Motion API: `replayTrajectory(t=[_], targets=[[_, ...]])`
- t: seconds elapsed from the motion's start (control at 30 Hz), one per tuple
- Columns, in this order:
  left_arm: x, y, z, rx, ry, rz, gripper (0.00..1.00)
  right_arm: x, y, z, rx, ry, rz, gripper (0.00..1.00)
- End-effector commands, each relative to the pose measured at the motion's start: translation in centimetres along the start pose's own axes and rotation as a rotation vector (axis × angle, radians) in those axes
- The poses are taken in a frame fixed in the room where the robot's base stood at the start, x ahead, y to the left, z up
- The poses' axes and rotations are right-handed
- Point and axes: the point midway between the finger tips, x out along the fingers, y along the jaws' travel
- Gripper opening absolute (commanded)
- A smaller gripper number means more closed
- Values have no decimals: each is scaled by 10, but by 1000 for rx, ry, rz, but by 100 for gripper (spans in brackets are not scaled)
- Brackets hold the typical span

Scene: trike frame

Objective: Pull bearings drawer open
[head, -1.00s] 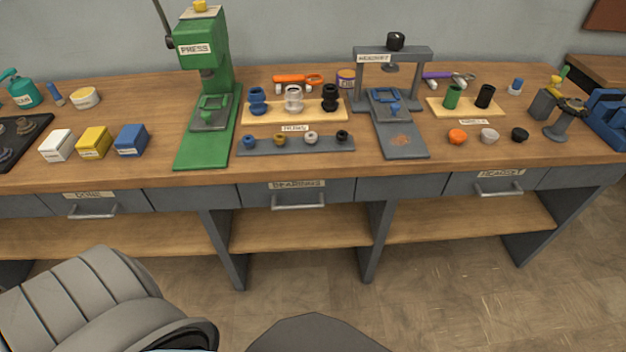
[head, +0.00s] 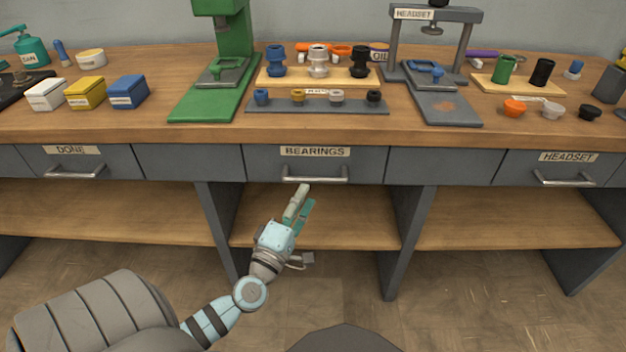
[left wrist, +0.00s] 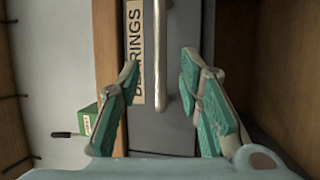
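The bearings drawer (head: 262,166) is a grey drawer front under the workbench top, with a "BEARINGS" label and a silver bar handle (head: 315,175). It looks closed, flush with the fronts beside it. My left gripper (head: 302,196) is just below and in front of the handle in the head view. In the left wrist view, the gripper (left wrist: 158,72) is open, and the handle (left wrist: 160,60) runs between its two green-padded fingers. The handle looks beyond the fingertips, apart from them. My right gripper is not in view.
The "DONE" drawer (head: 110,160) is to the left and the "HEADSET" drawer (head: 520,166) to the right. The bench top (head: 215,132) holds a green press (head: 235,40), small boxes and bearing parts. A wooden lower shelf (head: 350,215) runs below the drawers.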

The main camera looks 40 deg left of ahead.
Motion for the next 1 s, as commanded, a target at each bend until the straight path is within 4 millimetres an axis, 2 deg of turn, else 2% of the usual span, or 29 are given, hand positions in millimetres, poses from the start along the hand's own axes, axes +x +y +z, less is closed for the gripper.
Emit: replayTrajectory(t=[0.03, 0.1, 0.23, 0.4, 0.63, 0.83, 0.87, 1.0], targets=[[15, 2, 0, -1, 2, 4, 33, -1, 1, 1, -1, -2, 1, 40], [32, 1, 0, 1, 1, 4, 33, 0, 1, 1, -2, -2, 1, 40], [53, 0, 0, 1, 0, 1, 33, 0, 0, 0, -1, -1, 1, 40], [65, 0, 0, 2, -1, 0, 33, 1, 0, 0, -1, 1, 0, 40], [65, -1, 0, 2, -1, -1, 33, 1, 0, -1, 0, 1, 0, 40], [65, -1, 0, 3, -1, -1, 3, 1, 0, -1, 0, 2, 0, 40], [65, -1, 0, 3, -1, -1, 0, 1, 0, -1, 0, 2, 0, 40], [65, -1, 0, 3, -1, -1, 0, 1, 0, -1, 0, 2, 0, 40]])
